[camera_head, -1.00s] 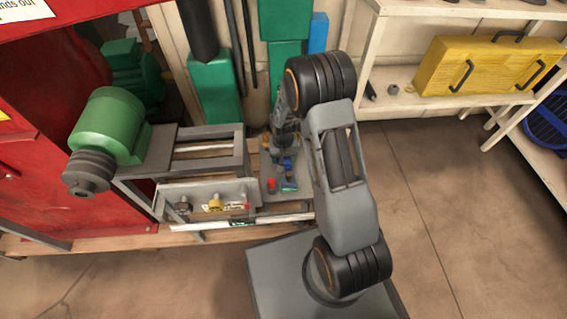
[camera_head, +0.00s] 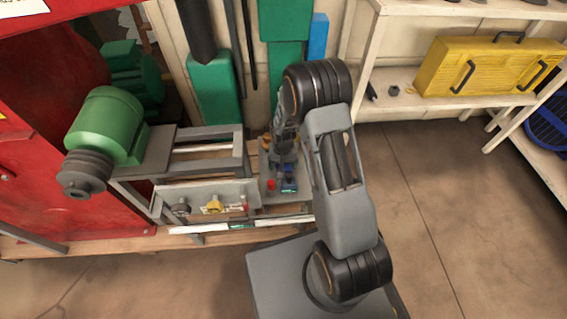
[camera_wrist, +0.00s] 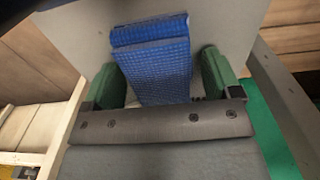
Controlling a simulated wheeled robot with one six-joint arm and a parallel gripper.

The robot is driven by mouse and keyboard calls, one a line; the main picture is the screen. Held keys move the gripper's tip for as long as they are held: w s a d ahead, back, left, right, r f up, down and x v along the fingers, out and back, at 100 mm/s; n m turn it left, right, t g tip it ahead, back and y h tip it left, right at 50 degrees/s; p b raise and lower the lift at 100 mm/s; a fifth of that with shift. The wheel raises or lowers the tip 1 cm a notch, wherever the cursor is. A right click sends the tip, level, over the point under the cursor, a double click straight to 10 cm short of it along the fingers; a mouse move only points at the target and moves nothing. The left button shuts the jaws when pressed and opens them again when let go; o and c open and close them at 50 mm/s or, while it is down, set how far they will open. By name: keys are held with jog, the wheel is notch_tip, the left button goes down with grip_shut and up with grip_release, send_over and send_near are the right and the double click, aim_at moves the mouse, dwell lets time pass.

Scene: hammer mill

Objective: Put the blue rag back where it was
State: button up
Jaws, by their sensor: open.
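The blue rag (camera_wrist: 155,62) is a textured, folded blue piece on a grey surface in the wrist view. My gripper (camera_wrist: 160,66) is open, with one green finger on each side of the rag. A narrow gap shows at the right finger; I cannot tell whether the left finger touches the rag. In the head view my gripper (camera_head: 287,178) is small and points down over the grey plate (camera_head: 268,193) beside the machine frame. A blue patch there, probably the rag (camera_head: 289,186), is partly hidden by my gripper.
A red knob (camera_head: 271,184) stands left of my gripper. The frame with a green motor (camera_head: 107,125) is further left. Green and blue posts rise behind. A shelf with a yellow case (camera_head: 487,66) is at the right. Floor right of my arm is clear.

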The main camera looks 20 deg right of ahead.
jog(key=s+r+t+p, duration=0.1)
jog(key=s+r+p, duration=0.15)
jog(key=r, duration=0.95)
jog(key=s+r+p, duration=0.2)
jog(key=s+r, duration=0.1)
jog(key=r, duration=0.8)
jog(key=s+r+n+t, duration=0.1)
jog(key=s+r+n, duration=0.1)
jog(key=s+r, duration=0.6)
jog(key=shift+s+r+t, duration=0.25)
jog(key=shift+s+t, duration=0.05)
jog(key=shift+s, duration=1.7)
jog(key=shift+d+r+p, duration=0.1)
jog(key=shift+p, duration=0.2)
notch_tip(320, 180, up, 34)
jog(key=t+p, duration=0.1)
jog(key=p, duration=3.1)
jog(key=shift+s, duration=0.15)
